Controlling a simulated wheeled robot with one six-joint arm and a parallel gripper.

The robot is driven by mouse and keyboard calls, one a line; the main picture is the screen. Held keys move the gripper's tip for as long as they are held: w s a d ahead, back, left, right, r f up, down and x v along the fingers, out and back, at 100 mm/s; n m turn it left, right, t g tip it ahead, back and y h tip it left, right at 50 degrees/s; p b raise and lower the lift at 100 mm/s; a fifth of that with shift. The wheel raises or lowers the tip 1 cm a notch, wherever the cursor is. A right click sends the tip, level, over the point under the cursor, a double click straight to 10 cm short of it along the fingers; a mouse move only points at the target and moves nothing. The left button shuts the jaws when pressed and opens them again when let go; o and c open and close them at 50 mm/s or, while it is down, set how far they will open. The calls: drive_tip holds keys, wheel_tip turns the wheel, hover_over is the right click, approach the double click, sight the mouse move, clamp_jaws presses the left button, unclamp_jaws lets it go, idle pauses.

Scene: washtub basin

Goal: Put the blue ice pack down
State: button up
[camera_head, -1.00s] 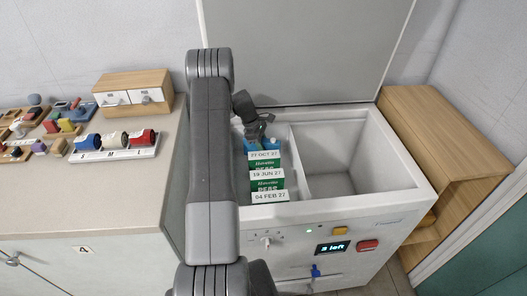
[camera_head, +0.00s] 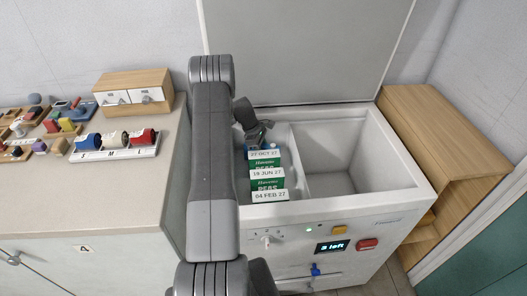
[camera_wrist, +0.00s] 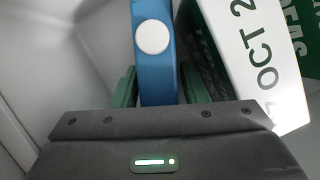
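The blue ice pack (camera_wrist: 156,80) has a round white cap and stands between the green fingers of my gripper (camera_wrist: 160,92) in the wrist view. The fingers appear to touch it on both sides, so the gripper looks shut on it. In the head view my gripper (camera_head: 258,137) is inside the left compartment of the white chest (camera_head: 408,184), at its back. Only a little blue shows below it, behind the pea cartons. The pack's lower end is hidden.
Green and white pea cartons (camera_head: 268,184) stand in a row in front of the pack; the nearest dated one (camera_wrist: 256,60) is close on the right in the wrist view. The right compartment (camera_head: 345,160) is empty. A raised lid (camera_head: 300,50) stands behind.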

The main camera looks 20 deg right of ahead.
drive_tip(key=b+v, duration=0.2)
drive_tip(key=v, duration=1)
drive_tip(key=shift+c, duration=0.2)
idle(0.9)
